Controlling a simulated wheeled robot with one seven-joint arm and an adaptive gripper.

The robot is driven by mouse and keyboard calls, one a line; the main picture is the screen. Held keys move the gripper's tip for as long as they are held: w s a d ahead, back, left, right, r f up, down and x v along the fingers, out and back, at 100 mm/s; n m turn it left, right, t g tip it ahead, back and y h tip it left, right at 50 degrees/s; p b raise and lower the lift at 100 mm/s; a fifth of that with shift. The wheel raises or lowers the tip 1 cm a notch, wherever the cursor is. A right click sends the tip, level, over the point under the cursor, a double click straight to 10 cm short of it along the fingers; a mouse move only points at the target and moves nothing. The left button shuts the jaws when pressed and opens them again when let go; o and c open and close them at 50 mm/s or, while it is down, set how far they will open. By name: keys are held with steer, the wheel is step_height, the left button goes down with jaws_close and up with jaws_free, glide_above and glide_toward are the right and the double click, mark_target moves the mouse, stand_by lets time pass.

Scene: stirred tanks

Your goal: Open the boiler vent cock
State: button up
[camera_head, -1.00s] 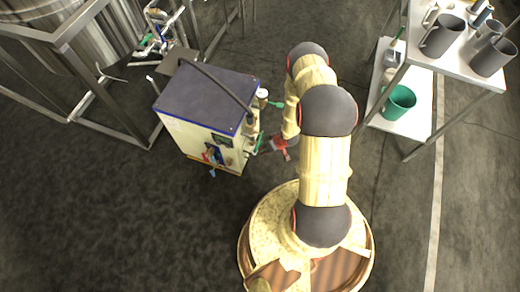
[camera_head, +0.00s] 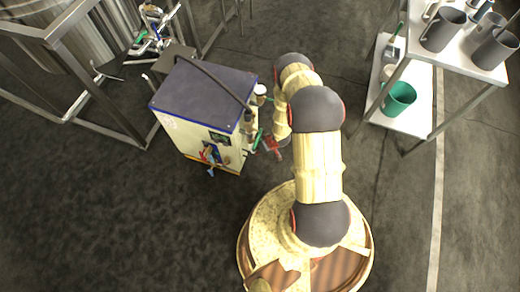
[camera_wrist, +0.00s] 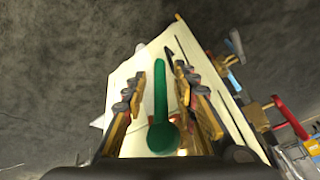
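The boiler (camera_head: 185,130) is a cream box with a dark top at the centre left of the head view. Its cream body (camera_wrist: 118,82) also fills the middle of the wrist view. A green lever handle (camera_head: 259,138) sticks out at its right side. In the wrist view, a green handle with a rounded end (camera_wrist: 161,100) stands between the two fingers. My gripper (camera_wrist: 161,78) is open around this handle, with a gap on each side. In the head view my gripper (camera_head: 271,146) is beside the boiler's right side, partly hidden by my arm. Whether this handle is the vent cock's cannot be told.
A dark pipe (camera_head: 215,83) crosses the boiler top. A red handle (camera_wrist: 290,117) lies to the right in the wrist view. Steel frames and tanks (camera_head: 85,100) stand at left. A shelf (camera_head: 455,70) with grey jugs stands at right. The floor at lower left is clear.

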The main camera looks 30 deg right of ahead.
steer(key=shift+c, duration=1.2)
steer(key=c, duration=0.4)
jaws_close()
